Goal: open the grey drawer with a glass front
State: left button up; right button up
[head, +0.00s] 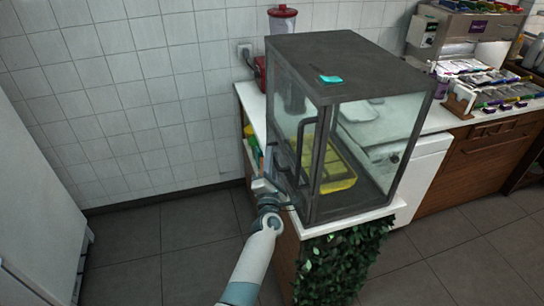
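A dark grey case with glass panels (335,62) stands on the white counter in the middle of the view. The glass doors or fronts look closed. A yellow tray (338,186) lies inside the case, seen through the glass. My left gripper (266,186) is low at the case's left side, close to the lower end of the left handle. I cannot tell whether it touches the case or how far its fingers are apart. My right gripper is not in view.
A blue-green note (331,79) lies on top of the case. A red-lidded jar (283,19) stands behind it. Leafy greenery (340,262) hangs below the counter edge. A white cabinet (35,190) stands at the left. The tiled floor (165,245) between is clear.

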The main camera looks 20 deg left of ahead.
pick_arm(q)
jog(key=shift+w+a+r, duration=0.2)
jog(key=shift+w, duration=0.45)
grip_shut()
jog(key=shift+s+a, duration=0.1)
jog(key=s+a, duration=0.6)
jog(key=a, duration=0.4)
jog(key=s+a, duration=0.7)
jog(key=a, duration=0.3)
jog(key=shift+s, duration=0.25)
jog(key=shift+f, duration=0.1)
grip_release()
